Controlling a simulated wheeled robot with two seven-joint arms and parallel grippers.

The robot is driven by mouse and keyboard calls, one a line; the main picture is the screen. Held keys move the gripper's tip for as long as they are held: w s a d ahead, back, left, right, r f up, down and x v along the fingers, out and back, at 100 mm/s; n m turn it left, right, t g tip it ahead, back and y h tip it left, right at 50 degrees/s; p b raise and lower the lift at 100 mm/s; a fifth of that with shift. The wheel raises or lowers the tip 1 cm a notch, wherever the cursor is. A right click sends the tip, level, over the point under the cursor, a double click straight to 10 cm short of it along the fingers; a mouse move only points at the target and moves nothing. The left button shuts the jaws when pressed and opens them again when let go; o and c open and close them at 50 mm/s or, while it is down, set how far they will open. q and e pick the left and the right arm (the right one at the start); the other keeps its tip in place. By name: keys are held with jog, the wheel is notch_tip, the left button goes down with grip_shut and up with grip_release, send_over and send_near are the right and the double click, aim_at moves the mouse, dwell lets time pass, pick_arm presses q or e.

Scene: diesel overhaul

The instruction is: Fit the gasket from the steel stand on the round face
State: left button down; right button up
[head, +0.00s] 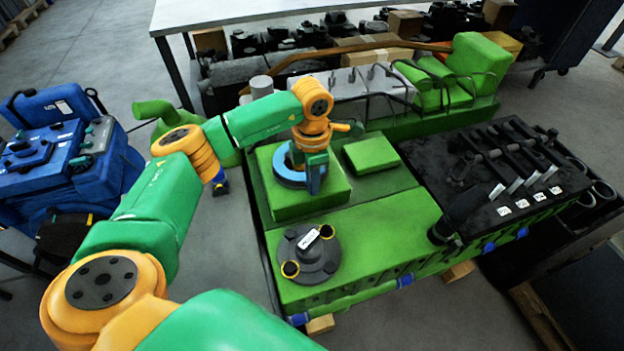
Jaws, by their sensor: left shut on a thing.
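My left gripper (314,176) points down over the raised green block (330,198) on the engine. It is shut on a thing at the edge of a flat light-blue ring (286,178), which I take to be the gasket. The ring lies level at a dark round face (287,185) on that block, and the gripper hides part of both. I cannot tell whether the ring touches the face. No steel stand can be made out clearly. My right gripper is not in view.
A dark round flange (320,272) with two yellow rings and a white tag sits on the engine's near deck. A black tray (500,190) with rocker parts lies at right. A blue machine (75,160) stands at left.

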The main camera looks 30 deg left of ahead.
pick_arm(q)
jog(key=shift+f+b, duration=0.75)
jog(key=shift+f, duration=0.15)
dwell(0.6)
jog(key=c, duration=0.7)
grip_release()
notch_tip(320, 180, up, 7)
jog(key=shift+r+b, duration=0.1)
jog(key=shift+b, duration=0.45)
